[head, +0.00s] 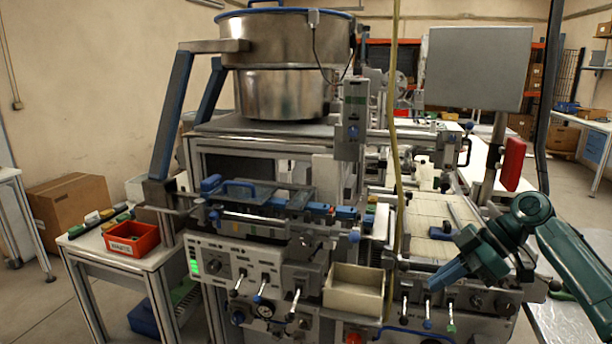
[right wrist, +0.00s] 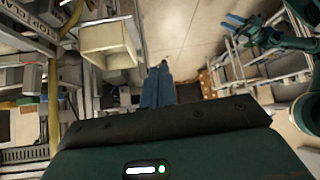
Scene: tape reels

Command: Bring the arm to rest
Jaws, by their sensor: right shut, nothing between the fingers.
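My right arm (head: 575,260), dark green, comes in from the right in the head view. Its gripper (head: 433,287), with blue fingers, points down and left in front of the machine's right front panel. In the right wrist view the blue fingers (right wrist: 159,68) are together with nothing between them. My left arm does not show in the head view. A teal arm with blue fingers (right wrist: 235,24) shows at the upper right of the right wrist view, small, and I take it as my left; its jaws are unclear.
A cream open bin (head: 354,291) on the machine front is left of my right gripper; it also shows in the right wrist view (right wrist: 108,43). Levers and knobs (head: 428,312) are close by the gripper. A red bin (head: 131,238) sits on the left side table. A metal bowl (head: 283,60) stands above.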

